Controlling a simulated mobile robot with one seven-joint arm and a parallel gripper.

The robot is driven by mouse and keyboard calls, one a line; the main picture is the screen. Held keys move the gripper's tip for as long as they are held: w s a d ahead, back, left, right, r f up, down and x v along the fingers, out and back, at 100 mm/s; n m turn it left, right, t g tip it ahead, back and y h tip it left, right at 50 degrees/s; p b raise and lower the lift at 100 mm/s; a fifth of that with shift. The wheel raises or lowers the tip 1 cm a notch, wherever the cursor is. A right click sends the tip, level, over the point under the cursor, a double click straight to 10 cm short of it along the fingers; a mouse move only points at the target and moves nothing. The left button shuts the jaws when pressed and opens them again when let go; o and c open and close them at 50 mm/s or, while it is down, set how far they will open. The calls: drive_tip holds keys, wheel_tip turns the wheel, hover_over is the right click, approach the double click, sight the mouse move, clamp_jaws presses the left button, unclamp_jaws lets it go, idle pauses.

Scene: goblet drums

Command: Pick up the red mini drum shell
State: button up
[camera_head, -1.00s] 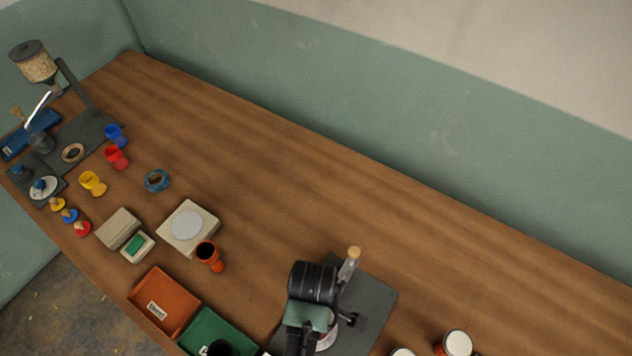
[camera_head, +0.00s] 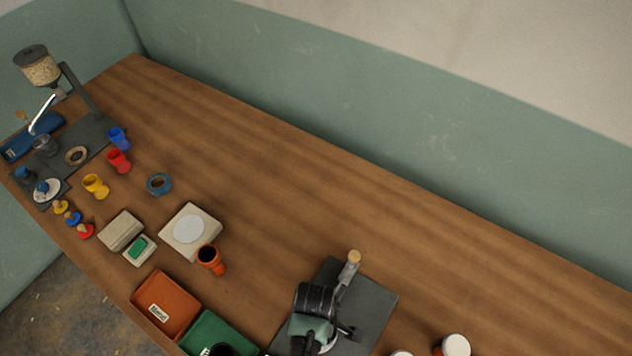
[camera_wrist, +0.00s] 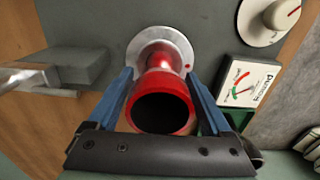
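A red mini drum shell (camera_wrist: 163,98) stands mouth up on a round metal disc (camera_wrist: 176,45) in the wrist view, its dark opening facing the camera. My gripper (camera_wrist: 161,74) has its two blue fingers on either side of the shell. Narrow gaps show between the fingertips and the shell's narrower part, so the gripper looks open around it. In the head view my arm (camera_head: 316,299) hangs over a dark plate (camera_head: 372,295) and hides this shell. Another small red goblet shell (camera_head: 119,161) stands at the far left.
A tension gauge (camera_wrist: 246,85) and pale knob (camera_wrist: 281,16) stand to the right in the wrist view. A lever with a wooden knob (camera_head: 353,257) rises beside my arm. An orange shell (camera_head: 209,256), scale (camera_head: 208,218) and trays (camera_head: 167,297) lie left; the back table is clear.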

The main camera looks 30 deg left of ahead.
drive_tip(key=c, duration=1.2)
